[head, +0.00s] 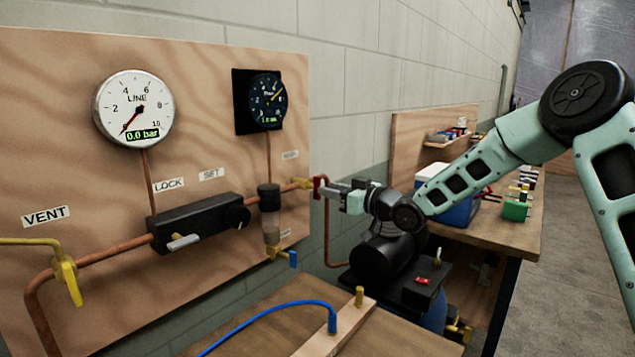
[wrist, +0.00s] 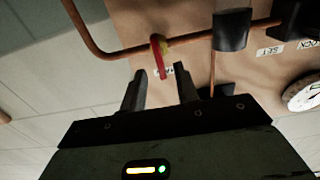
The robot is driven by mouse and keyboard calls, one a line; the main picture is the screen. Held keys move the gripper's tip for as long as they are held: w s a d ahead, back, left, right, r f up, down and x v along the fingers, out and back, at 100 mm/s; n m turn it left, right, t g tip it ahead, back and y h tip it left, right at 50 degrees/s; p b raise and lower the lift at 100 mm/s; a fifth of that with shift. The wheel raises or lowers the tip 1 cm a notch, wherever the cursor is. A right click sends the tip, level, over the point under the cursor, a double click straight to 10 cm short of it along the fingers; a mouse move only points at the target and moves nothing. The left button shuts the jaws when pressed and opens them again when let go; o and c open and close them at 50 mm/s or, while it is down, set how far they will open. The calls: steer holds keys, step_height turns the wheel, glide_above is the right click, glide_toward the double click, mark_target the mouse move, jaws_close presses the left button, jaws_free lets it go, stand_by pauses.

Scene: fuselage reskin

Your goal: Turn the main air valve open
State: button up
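The main air valve has a red lever (head: 318,188) on a brass body (head: 303,183) at the right edge of the plywood panel. In the wrist view the red lever (wrist: 160,62) points across the copper pipe, toward the gap between my fingers. My gripper (head: 337,195) is level with the lever, just right of it. In the wrist view my gripper (wrist: 160,90) is open, one finger on each side of the lever's line. The lever tip appears near the fingertips; contact cannot be told. The LINE gauge (head: 134,108) reads 0.0 bar.
A dark gauge (head: 265,100), a black lock unit (head: 200,222), a filter bowl (head: 270,215) and a yellow vent lever (head: 68,280) sit on the panel. A blue hose (head: 270,308) lies on the bench below. A black compressor (head: 385,258) stands under my arm.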

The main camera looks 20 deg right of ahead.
mark_target(317, 186)
steer(key=shift+p+x, duration=0.55)
steer(key=shift+x, duration=2.1)
jaws_close()
